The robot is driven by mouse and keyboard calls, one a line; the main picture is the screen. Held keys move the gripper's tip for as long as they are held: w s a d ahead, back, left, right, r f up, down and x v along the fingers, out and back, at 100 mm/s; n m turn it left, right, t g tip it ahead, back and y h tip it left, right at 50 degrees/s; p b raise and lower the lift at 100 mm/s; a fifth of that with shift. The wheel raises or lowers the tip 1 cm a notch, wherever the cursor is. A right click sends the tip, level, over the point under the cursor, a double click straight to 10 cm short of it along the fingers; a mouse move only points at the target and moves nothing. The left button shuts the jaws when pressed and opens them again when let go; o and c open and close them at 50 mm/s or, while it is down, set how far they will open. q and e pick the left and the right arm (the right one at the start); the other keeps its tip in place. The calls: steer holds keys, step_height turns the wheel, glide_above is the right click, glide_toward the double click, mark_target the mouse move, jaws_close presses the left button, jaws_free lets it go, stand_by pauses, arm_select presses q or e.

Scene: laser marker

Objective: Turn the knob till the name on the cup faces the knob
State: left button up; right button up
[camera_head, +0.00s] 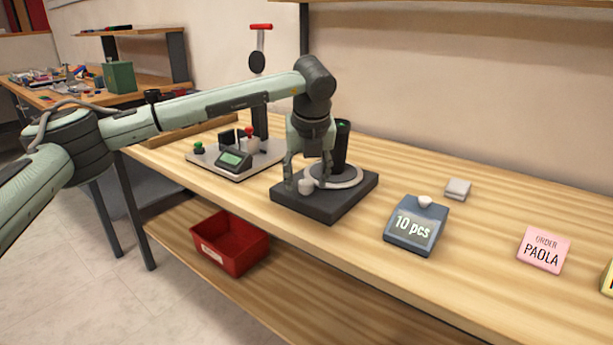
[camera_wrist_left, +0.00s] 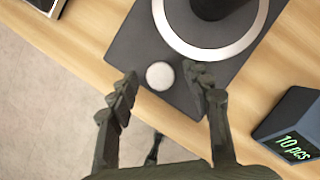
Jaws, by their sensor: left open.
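A dark base plate (camera_head: 320,208) on the bench carries a round light-rimmed turntable (camera_head: 357,180) and a pale knob (camera_head: 305,186) at its front corner. A dark cup (camera_head: 342,145) stands upright on the turntable, partly hidden behind my left gripper (camera_head: 308,176). No name can be read on the cup. In the left wrist view the knob (camera_wrist_left: 160,75) lies between the open fingers of my left gripper (camera_wrist_left: 160,82), with gaps on both sides; only the lower part of the cup (camera_wrist_left: 215,8) shows at the top. My right gripper is not in view.
Left of the plate stands a device with a small green display (camera_head: 233,159) and buttons. Right of it are a "10 pcs" counter (camera_head: 413,230), a small pale block (camera_head: 457,189) and a pink "ORDER PAOLA" card (camera_head: 544,250). A red bin (camera_head: 231,243) is on the lower shelf.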

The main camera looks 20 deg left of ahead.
arm_select(q)
steer(key=shift+f, duration=0.1)
jaws_close()
stand_by(0.3)
